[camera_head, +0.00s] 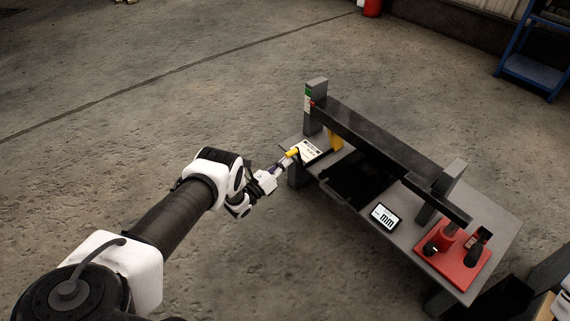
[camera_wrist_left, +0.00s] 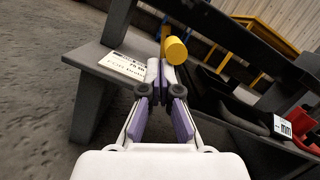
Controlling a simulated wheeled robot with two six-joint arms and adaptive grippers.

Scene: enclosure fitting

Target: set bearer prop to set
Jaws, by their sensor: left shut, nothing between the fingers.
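My left gripper (camera_head: 284,161) reaches in from the left to the left end of the bench. It is shut and empty. In the left wrist view its closed fingertips (camera_wrist_left: 166,72) are right at a yellow cylindrical handle (camera_wrist_left: 175,49). Whether they touch it I cannot tell. The handle also shows just beyond the fingertips in the head view (camera_head: 292,153). A yellow upright piece (camera_head: 335,140), perhaps the bearer prop, stands under the left part of the long dark beam (camera_head: 370,137). Its lower end is partly hidden. My right gripper is not in view.
A grey bench (camera_head: 505,225) carries the beam between two posts. A white printed label (camera_head: 311,150) lies near the handle. A small display reading mm (camera_head: 385,216) and a red jack-like device (camera_head: 448,250) stand toward the right. The floor left of the bench is clear.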

